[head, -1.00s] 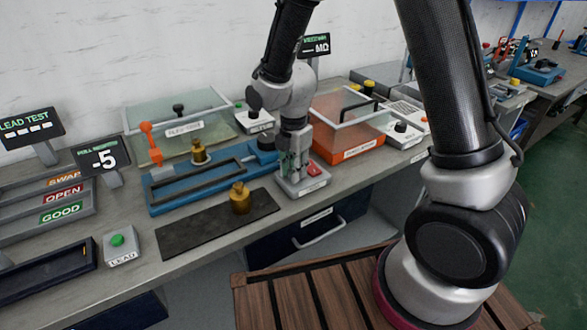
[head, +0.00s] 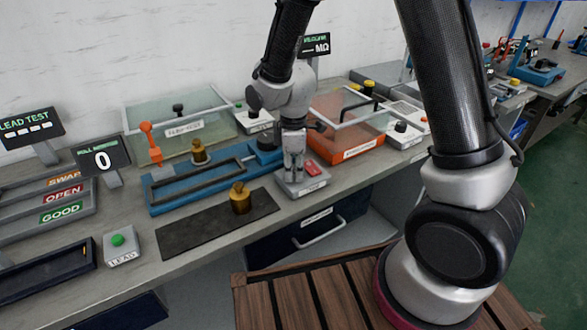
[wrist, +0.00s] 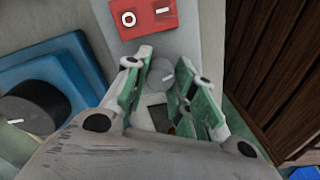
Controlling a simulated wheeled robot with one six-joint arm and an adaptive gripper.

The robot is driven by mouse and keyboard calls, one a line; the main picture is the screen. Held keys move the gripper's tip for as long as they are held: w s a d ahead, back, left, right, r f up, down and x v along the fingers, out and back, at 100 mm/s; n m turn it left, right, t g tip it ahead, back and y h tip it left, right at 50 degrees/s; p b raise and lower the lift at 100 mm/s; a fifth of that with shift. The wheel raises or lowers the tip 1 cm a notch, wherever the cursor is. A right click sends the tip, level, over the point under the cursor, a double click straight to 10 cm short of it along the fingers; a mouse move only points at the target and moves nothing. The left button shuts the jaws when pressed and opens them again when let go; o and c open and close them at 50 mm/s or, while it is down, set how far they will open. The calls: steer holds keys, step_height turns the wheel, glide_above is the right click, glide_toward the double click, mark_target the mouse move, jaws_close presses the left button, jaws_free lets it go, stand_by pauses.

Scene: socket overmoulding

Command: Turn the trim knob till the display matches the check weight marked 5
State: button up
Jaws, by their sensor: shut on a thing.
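My gripper (head: 293,165) points down over a small grey box (head: 312,190) with a red rocker switch (head: 312,168) on the bench. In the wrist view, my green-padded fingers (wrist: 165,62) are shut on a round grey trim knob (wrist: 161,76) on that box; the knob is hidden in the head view. The display (head: 104,160) at the left reads 0. One brass weight (head: 241,198) stands on the dark mat, and another (head: 199,152) stands on the blue rig. I cannot read a mark on either.
The blue rig (head: 165,205) with an orange lever (head: 151,143) lies left of my gripper. An orange clear-lidded box (head: 355,150) stands close on the right. The dark mat (head: 185,238) lies near the front edge. A second display (head: 27,125) reads LEAD TEST.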

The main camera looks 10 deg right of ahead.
steer(key=shift+m, duration=1.4)
steer(key=o, duration=1.1)
steer(key=shift+c, duration=0.2)
